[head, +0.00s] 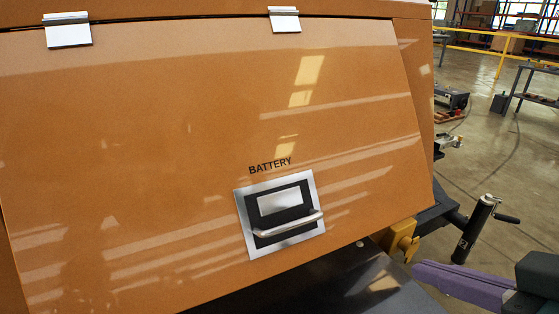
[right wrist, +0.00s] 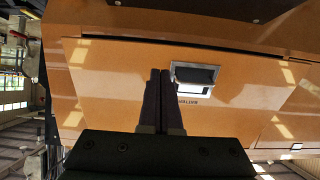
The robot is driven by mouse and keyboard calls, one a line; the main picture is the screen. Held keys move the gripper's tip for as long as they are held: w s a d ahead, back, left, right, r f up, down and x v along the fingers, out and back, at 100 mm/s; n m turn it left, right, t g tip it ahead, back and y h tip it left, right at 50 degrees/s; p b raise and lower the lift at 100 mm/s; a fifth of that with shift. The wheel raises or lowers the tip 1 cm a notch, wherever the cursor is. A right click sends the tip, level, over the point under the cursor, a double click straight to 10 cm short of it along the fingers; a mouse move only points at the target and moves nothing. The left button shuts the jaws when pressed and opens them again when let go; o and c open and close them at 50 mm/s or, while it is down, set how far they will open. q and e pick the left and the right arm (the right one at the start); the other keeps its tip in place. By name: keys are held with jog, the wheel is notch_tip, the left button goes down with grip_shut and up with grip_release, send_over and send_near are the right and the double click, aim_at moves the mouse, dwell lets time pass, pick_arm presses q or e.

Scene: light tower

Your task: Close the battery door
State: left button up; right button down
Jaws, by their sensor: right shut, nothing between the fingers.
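The battery door (head: 150,130) is a large orange panel hinged along its top edge and marked BATTERY. It hangs down; a thin dark line runs along its lower edge in the right wrist view (right wrist: 110,75), and I cannot tell if it is fully closed. Its latch (head: 281,214) is a silver plate with a dark recess and a bar handle, also seen in the right wrist view (right wrist: 195,78). My right gripper (head: 424,270) is at the lower right, right of the door and apart from the latch. Its fingers (right wrist: 161,74) are shut and empty. My left gripper is not in view.
Two silver hinges (head: 68,31) (head: 285,19) hold the door's top. A dark ledge (head: 340,285) lies below the door. A jack with a crank (head: 474,230) stands at the right.

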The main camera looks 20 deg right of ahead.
jog(key=b+x, duration=0.4)
jog(key=x, duration=0.9)
jog(key=shift+w+a+f, duration=0.2)
jog(key=shift+a+f, duration=0.2)
jog(key=w+f+t+b, duration=0.2)
jog(key=w+f+b, duration=0.1)
jog(key=w+b, duration=0.3)
jog(key=shift+w+a+f+b, duration=0.25)
jog(key=shift+f+b, duration=0.15)
jog(key=shift+b, duration=0.6)
jog(key=shift+s, duration=0.1)
